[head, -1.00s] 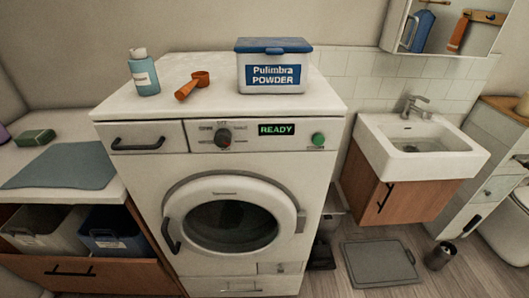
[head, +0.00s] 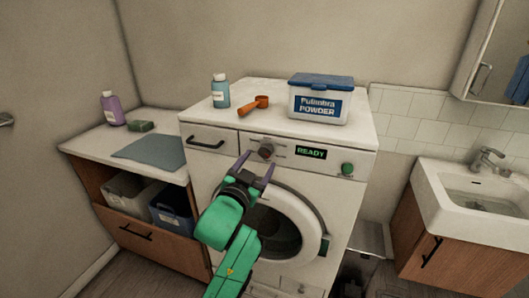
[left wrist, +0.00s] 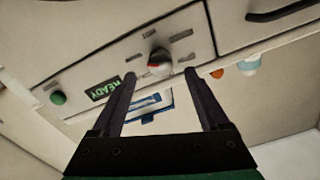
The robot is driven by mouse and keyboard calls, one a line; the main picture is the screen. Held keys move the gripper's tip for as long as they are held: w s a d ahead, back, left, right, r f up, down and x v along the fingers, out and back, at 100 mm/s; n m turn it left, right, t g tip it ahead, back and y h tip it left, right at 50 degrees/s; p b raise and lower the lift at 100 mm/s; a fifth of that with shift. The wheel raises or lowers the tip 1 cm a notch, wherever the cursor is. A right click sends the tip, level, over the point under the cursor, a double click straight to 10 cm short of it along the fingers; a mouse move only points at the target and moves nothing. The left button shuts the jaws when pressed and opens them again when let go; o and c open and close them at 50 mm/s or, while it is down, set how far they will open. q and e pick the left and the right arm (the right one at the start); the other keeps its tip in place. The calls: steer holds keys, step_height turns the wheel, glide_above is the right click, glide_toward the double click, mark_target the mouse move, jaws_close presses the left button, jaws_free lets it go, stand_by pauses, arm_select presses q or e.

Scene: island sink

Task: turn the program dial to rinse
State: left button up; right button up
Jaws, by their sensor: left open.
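The program dial (head: 266,150) is a dark round knob with a red mark on the washing machine's (head: 345,200) front panel. It also shows in the left wrist view (left wrist: 159,63), with printed labels around it too small to read. My left gripper (head: 256,165) is open in front of the panel, just below the dial. In the left wrist view its two fingers (left wrist: 160,75) stand either side of the dial, with nothing held; I cannot tell whether they touch it. The display (head: 311,153) reads READY. My right gripper is not in view.
A green button (head: 347,169) sits right of the display. The detergent drawer (head: 213,139) is left of the dial. On top stand a blue bottle (head: 220,91), an orange scoop (head: 254,105) and a powder box (head: 319,100). A sink (head: 480,195) is at the right.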

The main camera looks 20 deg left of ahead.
mark_target(264, 153)
arm_select(q)
steer(key=w, duration=0.4)
steer(key=shift+w+f, duration=0.1)
steer(key=shift+w, duration=0.2)
steer(key=shift+s+d, duration=0.1)
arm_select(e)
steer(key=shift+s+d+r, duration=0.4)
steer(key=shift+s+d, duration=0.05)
arm_select(q)
jaws_close()
